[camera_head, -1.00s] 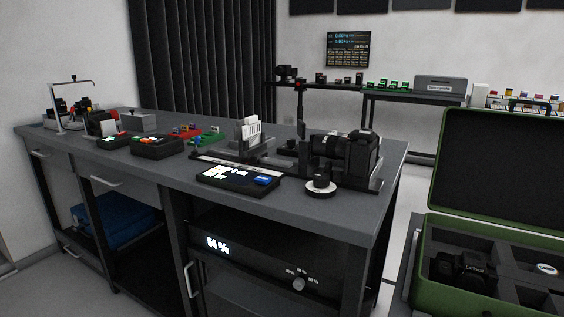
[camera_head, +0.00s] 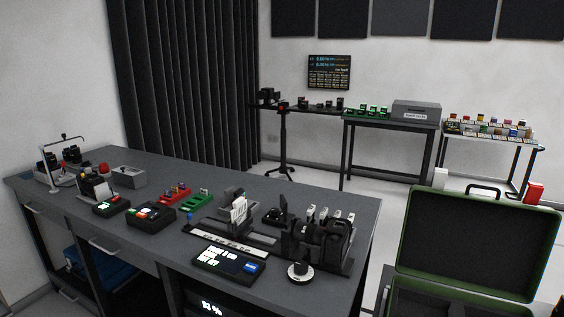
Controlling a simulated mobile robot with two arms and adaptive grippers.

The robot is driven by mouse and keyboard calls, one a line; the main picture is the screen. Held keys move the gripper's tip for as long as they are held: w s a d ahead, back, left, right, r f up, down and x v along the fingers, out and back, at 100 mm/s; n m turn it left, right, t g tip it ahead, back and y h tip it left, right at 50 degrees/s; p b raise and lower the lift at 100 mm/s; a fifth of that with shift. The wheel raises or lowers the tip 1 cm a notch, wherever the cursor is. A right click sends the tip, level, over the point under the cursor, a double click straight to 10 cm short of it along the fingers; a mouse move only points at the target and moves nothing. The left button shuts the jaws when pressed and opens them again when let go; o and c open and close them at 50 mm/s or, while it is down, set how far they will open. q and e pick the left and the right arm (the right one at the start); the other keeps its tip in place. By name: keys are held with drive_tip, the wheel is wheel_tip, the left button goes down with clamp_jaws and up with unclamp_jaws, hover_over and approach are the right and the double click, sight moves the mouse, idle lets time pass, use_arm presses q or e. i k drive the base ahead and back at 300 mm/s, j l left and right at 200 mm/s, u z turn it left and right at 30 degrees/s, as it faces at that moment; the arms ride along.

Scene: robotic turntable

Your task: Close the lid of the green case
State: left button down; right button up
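The green case stands at the lower right of the head view. Its lid (camera_head: 475,240) is raised, with the dark inner face toward me and a green rim around it. The case's lower part (camera_head: 425,300) shows only in part at the bottom edge, with dark compartments; most of its inside is cut off by the frame. A black handle (camera_head: 484,189) shows above the lid's top edge. Neither of my grippers is in view.
A dark workbench (camera_head: 100,165) with a camera (camera_head: 325,235), a control panel (camera_head: 229,260) and small parts fills the left and middle. Side tables (camera_head: 395,121) stand along the back wall. Pale open floor (camera_head: 375,200) lies between the bench and the back tables.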

sight(495, 248)
drive_tip(key=z, duration=1.3)
drive_tip(key=i+u, duration=0.2)
drive_tip(key=u, duration=0.25)
drive_tip(key=i+u, duration=0.2)
drive_tip(key=u, duration=0.2)
drive_tip(key=i+l+u, duration=0.15)
drive_tip(key=u, duration=0.3)
